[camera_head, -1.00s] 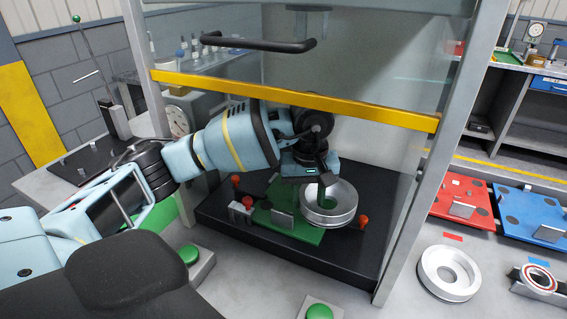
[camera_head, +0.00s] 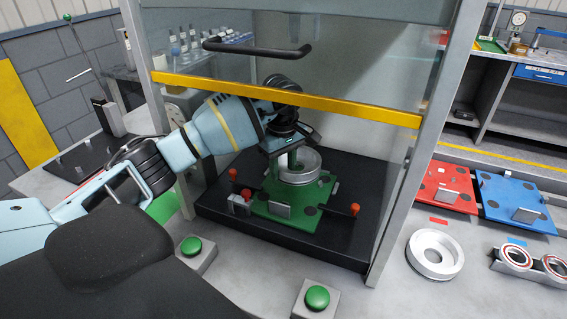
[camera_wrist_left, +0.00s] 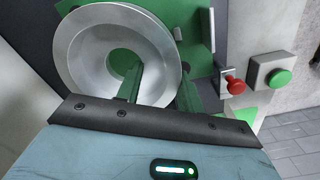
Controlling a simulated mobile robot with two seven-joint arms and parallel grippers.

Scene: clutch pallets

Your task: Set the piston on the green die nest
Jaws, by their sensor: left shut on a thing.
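The piston is a silver ring-shaped part (camera_head: 302,172) at the back of the green die nest (camera_head: 318,194), inside the press. My left gripper (camera_head: 293,162) reaches in from the left and is shut on the piston's near rim. In the left wrist view one finger is inside the ring and one outside, with the piston (camera_wrist_left: 82,50) between the gripper (camera_wrist_left: 158,85) and the green nest (camera_wrist_left: 193,22). I cannot tell whether the piston touches the nest or hangs just above it. My right gripper is not in view.
A yellow bar (camera_head: 290,98) and a black handle (camera_head: 255,47) cross the press front above my arm. Green buttons (camera_head: 317,297) stand in front.

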